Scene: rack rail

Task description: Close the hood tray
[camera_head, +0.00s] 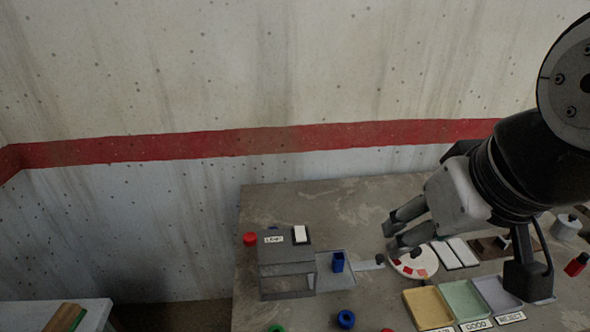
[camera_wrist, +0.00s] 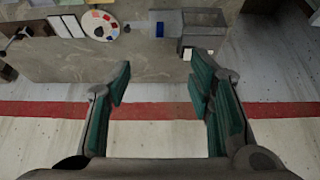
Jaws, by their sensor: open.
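The hood (camera_head: 287,282) is a dark grey box with a label on top, at the left of the table. Its light grey tray (camera_head: 330,284) sticks out from the right side. A blue open container (camera_head: 338,262) stands on the tray. A flat handle (camera_head: 368,265) with a dark knob reaches right from the tray. My gripper (camera_head: 392,238) is open and empty, apart from the handle, near the round palette. In the wrist view the hood (camera_wrist: 203,45) and the blue container (camera_wrist: 160,30) show at the top, beyond my open fingers (camera_wrist: 158,85).
The white round palette (camera_head: 428,262) with red patches lies just right of the handle. Yellow (camera_head: 426,308), green (camera_head: 464,300) and grey (camera_head: 497,293) bins stand at the front. A red cylinder (camera_head: 250,239) is beside the hood and a blue ring (camera_head: 346,319) is in front.

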